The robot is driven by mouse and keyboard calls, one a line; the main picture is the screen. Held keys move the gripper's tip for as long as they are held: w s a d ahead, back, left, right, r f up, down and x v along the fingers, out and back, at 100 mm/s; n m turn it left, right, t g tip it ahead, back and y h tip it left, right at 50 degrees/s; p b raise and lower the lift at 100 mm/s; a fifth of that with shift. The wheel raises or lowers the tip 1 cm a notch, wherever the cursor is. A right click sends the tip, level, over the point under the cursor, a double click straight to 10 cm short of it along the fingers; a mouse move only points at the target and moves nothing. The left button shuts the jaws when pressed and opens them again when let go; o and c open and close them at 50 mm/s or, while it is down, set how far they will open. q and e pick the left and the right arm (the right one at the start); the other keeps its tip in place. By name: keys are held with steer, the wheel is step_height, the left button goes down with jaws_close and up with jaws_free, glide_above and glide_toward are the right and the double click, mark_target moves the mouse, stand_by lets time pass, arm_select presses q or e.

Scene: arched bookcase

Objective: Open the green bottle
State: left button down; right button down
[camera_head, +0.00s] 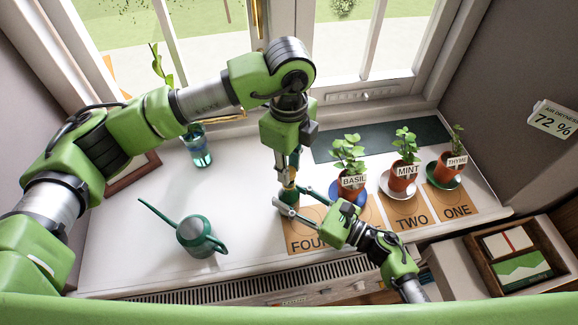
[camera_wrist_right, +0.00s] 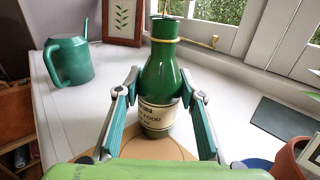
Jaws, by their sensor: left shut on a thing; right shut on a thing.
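The green bottle (camera_head: 288,197) stands upright on the white sill, on the mat numbered four, mostly hidden by my grippers in the head view. The right wrist view shows its dark green body (camera_wrist_right: 165,78), a pale label, and a green top with a yellow band around the neck. My right gripper (camera_head: 298,204) is shut on the bottle's body, with one finger on each side in the right wrist view (camera_wrist_right: 162,92). My left gripper (camera_head: 288,178) points down from above and is shut at the bottle's top. Its exact contact is hard to see.
A green watering can (camera_head: 197,236) stands to the left. Pots of basil (camera_head: 350,186), mint (camera_head: 402,176) and thyme (camera_head: 449,169) stand to the right. A glass with a plant (camera_head: 197,148) and a picture frame (camera_head: 133,172) are behind at the left. A wooden box (camera_head: 481,263) is front right.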

arm_select(q)
step_height(320, 180, up, 4)
steer(key=shift+f, duration=0.2)
arm_select(e)
steer(key=c, duration=1.3)
jaws_free()
steer(key=shift+o, duration=0.2)
